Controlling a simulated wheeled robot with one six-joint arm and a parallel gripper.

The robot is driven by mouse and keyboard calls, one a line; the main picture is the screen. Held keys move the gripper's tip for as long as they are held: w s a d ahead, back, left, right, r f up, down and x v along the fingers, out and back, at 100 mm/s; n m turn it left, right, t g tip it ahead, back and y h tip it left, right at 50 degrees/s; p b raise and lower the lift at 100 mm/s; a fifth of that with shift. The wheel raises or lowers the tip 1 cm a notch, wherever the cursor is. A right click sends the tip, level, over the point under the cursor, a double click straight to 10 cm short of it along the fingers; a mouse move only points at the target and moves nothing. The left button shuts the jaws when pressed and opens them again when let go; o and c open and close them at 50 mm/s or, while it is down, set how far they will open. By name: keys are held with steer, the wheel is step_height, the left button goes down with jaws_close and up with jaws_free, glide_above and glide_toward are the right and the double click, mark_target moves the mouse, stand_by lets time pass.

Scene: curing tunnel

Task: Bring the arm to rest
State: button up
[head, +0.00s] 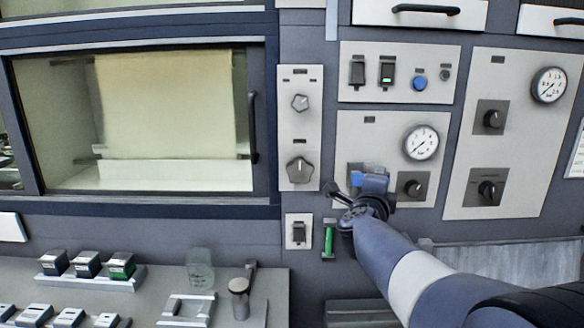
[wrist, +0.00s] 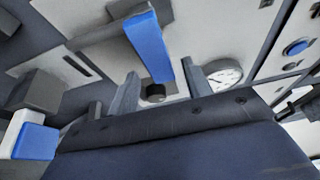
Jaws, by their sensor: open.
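My arm reaches in from the lower right of the head view. My gripper (head: 350,192) is open in front of the control panel, just left of a dark knob (head: 413,187) and below a round gauge (head: 421,142). A blue-handled part (head: 370,183) shows at the panel right by the gripper and is partly hidden by it. In the wrist view the two fingers of my gripper (wrist: 160,88) stand apart. A blue bar (wrist: 148,45) shows beyond them, and I cannot tell whether they touch it. Nothing is seen held.
A windowed chamber (head: 262,180) stands left, with a pale sheet (head: 165,100) inside. Below is a bench (head: 265,305) with small blocks (head: 87,264), a clear jar (head: 200,267) and a grey-topped post (head: 240,290).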

steer(key=v, duration=0.8)
steer(key=x, duration=1.1)
steer(key=shift+w+d+n, duration=0.1)
steer(key=shift+w+n, duration=0.05)
steer(key=shift+n, duration=0.15)
steer(key=shift+r+n+t+b, duration=0.4)
steer(key=shift+r+n+b, duration=0.15)
steer(key=shift+n, duration=0.35)
